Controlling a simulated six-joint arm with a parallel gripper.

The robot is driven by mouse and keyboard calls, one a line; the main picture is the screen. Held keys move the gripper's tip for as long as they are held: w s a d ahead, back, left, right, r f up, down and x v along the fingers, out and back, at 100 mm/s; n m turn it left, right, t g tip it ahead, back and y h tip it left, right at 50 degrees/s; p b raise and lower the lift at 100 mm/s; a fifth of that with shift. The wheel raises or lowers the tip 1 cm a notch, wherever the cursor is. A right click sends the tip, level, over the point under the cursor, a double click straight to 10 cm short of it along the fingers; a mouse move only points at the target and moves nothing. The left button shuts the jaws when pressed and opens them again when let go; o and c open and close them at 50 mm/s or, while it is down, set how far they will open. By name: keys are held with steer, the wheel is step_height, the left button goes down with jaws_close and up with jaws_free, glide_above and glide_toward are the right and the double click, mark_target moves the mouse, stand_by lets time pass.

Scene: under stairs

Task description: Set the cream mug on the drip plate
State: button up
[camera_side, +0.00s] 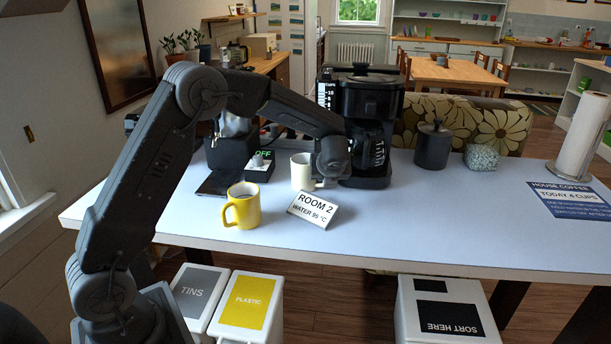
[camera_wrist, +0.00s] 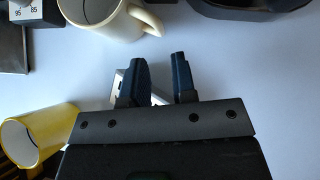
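The cream mug (camera_side: 301,172) stands upright on the pale table, just left of my wrist in the side view. In the wrist view the cream mug (camera_wrist: 100,20) is at the top, with its handle toward the right. My gripper (camera_wrist: 158,72) is open and empty, its fingers short of the mug's handle in that view. In the side view my wrist hides the fingertips. The drip plate (camera_side: 212,186) is a flat dark plate in front of the small black machine, left of the mug. A dark edge of it (camera_wrist: 12,45) seems to show at the wrist view's left.
A yellow mug (camera_side: 243,206) stands between the drip plate and a tilted sign (camera_side: 313,209). A control box marked OFF (camera_side: 260,167) is behind it. A black coffee maker (camera_side: 360,95) stands close behind my wrist. A dark canister (camera_side: 433,147) is farther right.

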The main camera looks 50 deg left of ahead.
steer(key=shift+x, duration=3.45)
steer(key=shift+c, duration=0.3)
jaws_close()
